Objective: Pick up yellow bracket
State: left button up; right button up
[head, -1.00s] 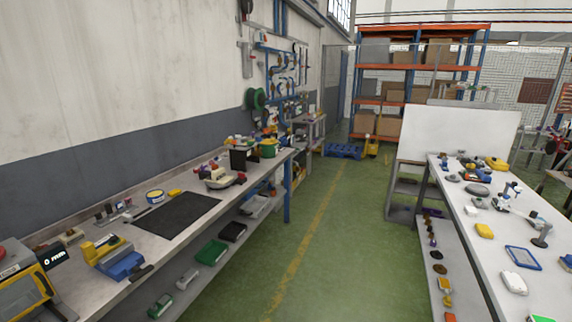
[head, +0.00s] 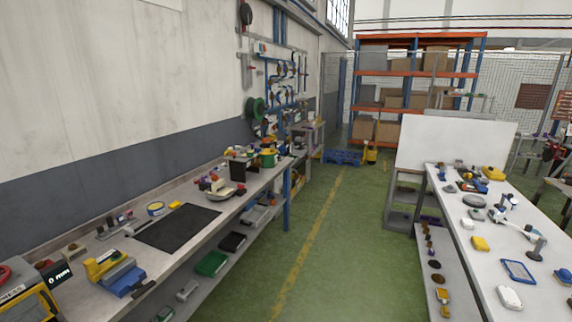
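Neither of my grippers shows in the head view. Several yellow things are in sight, and I cannot tell which is the yellow bracket. A yellow block-like piece (head: 481,243) lies on the right white table. A larger yellow piece (head: 493,173) lies at that table's far end. A small yellow piece (head: 175,204) lies on the left bench by the black mat. A yellow and blue device (head: 112,270) stands nearer on the same bench. All are too small to make out their exact shape.
The left bench (head: 95,248) runs along the wall, with a black mat (head: 178,228) on it. The right table (head: 500,268) holds many small parts. A green floor aisle (head: 335,270) lies clear between them. An orange and blue shelf rack (head: 416,75) stands at the back.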

aim_at(94, 271)
jog(key=u, duration=1.45)
jog(key=i+l+u, duration=0.45)
jog(key=l, duration=0.8)
jog(key=i+l+u, duration=0.15)
jog(key=l+u, duration=0.35)
jog(key=l, duration=0.75)
jog(key=l+u, duration=0.45)
jog(key=l, duration=0.9)
